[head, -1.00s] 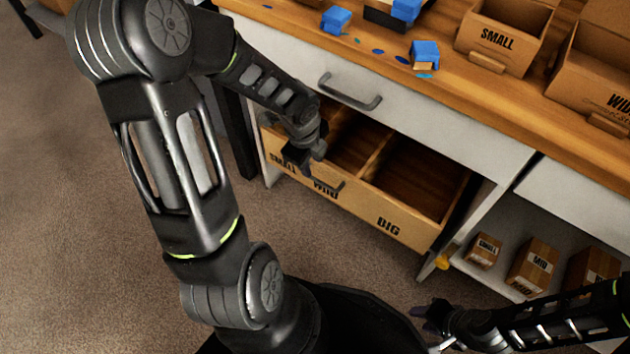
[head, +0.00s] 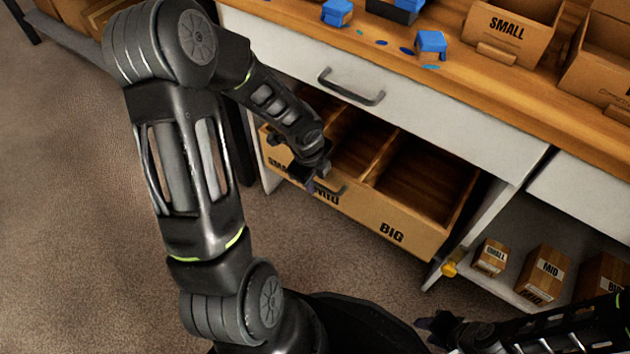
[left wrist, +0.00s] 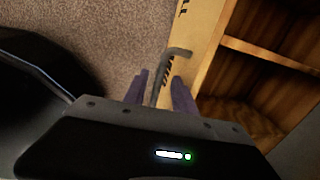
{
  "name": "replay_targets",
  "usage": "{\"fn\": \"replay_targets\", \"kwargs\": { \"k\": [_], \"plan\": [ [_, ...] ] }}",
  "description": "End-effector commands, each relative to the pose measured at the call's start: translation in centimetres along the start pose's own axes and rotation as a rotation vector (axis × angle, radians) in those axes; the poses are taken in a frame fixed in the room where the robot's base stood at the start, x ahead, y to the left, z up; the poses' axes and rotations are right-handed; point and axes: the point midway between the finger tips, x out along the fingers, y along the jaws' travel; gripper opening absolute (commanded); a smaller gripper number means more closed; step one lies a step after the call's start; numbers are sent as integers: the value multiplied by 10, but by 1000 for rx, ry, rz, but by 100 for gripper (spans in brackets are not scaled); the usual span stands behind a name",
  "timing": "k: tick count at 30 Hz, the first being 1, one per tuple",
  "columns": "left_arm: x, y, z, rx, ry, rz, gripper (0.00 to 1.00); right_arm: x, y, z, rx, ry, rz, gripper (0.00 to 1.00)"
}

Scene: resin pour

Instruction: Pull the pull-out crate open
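The pull-out crate (head: 350,215) is a light-brown box under the white drawer. Its front reads SMALL, MID and BIG, and its open-topped compartments show in the head view. Its dark bar handle (left wrist: 176,54) is on the front by the MID label. In the left wrist view the handle runs between the two fingers of my left gripper (left wrist: 161,92), with small gaps on both sides. The left gripper also shows at the crate front in the head view (head: 315,180); its wrist hides part of the front. My right gripper (head: 432,326) is low, away from the crate; its fingers are unclear.
The white drawer (head: 440,115) with a grey handle (head: 350,90) is just above the crate. Small labelled boxes (head: 491,257) stand on the lower right shelf. The floor before the crate is free.

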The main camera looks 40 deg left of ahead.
Motion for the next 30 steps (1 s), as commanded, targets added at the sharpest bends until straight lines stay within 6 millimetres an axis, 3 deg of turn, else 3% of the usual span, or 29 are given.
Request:
{"fn": "replay_targets", "kwargs": {
  "k": [6, 18, 30],
  "plan": [
    [-1, 0, 0, -1, 0, -1, 33, 0, 0, 0, -1, 0, 0, 36],
    [-1, 0, 0, -1, 0, -1, 0, 0, 0, 0, -1, -1, 0, 36],
    [-1, 0, 0, -1, 0, -1, 0, 0, 0, 0, -1, -1, 0, 36]
  ]
}}
